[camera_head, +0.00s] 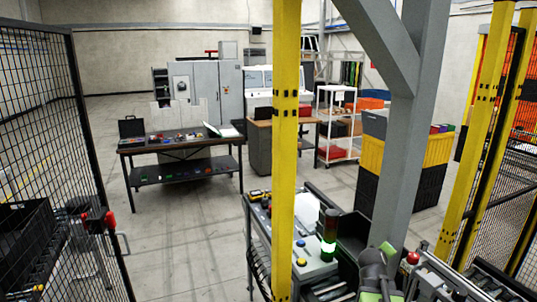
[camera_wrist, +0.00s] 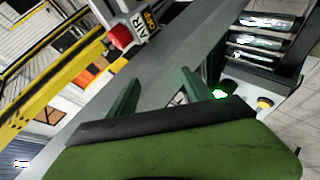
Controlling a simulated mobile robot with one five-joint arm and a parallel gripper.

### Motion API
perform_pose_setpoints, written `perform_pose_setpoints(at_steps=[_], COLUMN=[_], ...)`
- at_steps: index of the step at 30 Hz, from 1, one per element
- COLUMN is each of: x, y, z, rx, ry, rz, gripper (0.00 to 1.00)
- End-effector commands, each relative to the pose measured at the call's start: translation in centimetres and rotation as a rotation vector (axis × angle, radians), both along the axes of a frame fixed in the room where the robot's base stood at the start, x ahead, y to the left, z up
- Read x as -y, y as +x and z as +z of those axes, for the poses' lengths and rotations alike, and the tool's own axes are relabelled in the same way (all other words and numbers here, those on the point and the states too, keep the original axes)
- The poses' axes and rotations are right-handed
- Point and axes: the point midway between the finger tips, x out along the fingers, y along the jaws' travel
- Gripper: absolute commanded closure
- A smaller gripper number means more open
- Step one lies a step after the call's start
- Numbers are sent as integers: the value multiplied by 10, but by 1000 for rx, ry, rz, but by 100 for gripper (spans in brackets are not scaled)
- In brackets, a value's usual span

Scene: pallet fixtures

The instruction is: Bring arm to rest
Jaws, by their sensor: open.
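My gripper (camera_wrist: 158,82) shows in the wrist view, with its green body filling the lower middle. Its two dark green fingers stand apart, and I see nothing held between them. A wide grey beam passes behind the fingers. In the head view, part of my grey and green arm shows at the bottom edge, right of the middle, in front of the foot of the grey post (camera_head: 413,130). The fingers cannot be made out in that view.
A yellow post (camera_head: 286,120) stands left of the grey post. Between them is a control panel (camera_head: 305,262) with a lit green signal lamp (camera_head: 328,245). A red button (camera_wrist: 121,37) shows in the wrist view. A black mesh fence (camera_head: 35,110) stands left.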

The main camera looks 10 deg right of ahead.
Motion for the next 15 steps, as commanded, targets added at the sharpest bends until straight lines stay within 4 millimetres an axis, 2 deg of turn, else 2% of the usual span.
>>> perform_pose_setpoints(at_steps=[1, 3, 6, 9, 15], x=[-39, -92, -160, -216, -304], y=[-1, -11, -30, -52, -98], z=[-20, -47, -75, -92, -106], rx=[-34, -99, -203, -305, -506], ry=[116, 278, 461, 588, 753], rz=[-27, -79, -142, -191, -266], gripper=[41, 41, 41, 41, 41])
